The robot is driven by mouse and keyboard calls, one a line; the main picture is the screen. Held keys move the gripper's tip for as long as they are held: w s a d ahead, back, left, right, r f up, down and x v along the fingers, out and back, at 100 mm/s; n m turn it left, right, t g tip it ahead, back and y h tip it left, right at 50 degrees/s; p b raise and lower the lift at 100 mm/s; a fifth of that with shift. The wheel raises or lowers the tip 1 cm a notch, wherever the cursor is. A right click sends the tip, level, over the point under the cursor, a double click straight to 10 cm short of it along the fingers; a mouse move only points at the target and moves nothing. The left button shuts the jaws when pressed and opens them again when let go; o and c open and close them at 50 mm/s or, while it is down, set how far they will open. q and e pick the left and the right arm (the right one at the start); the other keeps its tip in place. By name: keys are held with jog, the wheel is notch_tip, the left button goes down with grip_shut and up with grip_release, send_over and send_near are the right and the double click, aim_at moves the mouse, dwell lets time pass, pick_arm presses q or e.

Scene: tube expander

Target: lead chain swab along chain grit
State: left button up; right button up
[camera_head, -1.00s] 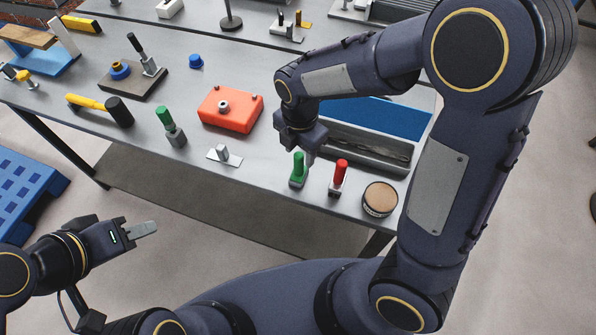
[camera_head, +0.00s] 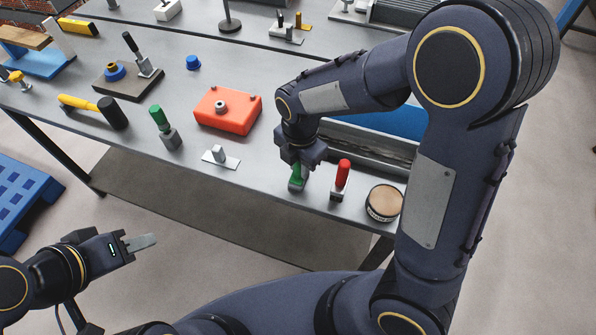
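A green-handled tool (camera_head: 297,182) stands near the front edge of the table, and I take it to be the swab. My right gripper (camera_head: 299,165) is directly over it, pointing down, with its fingers at the green handle. The handle's top is hidden, and I cannot tell whether the fingers are closed on it. A grey trough (camera_head: 372,157), with what looks like a dark chain in it, lies behind, partly hidden by my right arm. My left gripper (camera_head: 142,242) is away from the table at lower left, empty; its finger gap does not show.
A red-handled tool (camera_head: 342,180) stands just right of the green one, with a round tin (camera_head: 384,202) beyond it. Left are a small metal block on a plate (camera_head: 220,157), an orange box (camera_head: 228,110), another green-handled tool (camera_head: 165,128) and a yellow-handled mallet (camera_head: 95,110).

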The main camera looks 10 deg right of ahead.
grip_shut()
jog(key=shift+r, duration=0.1)
jog(key=shift+r+p, duration=2.9)
jog(key=shift+r, duration=0.55)
jog(key=shift+a+f, duration=0.1)
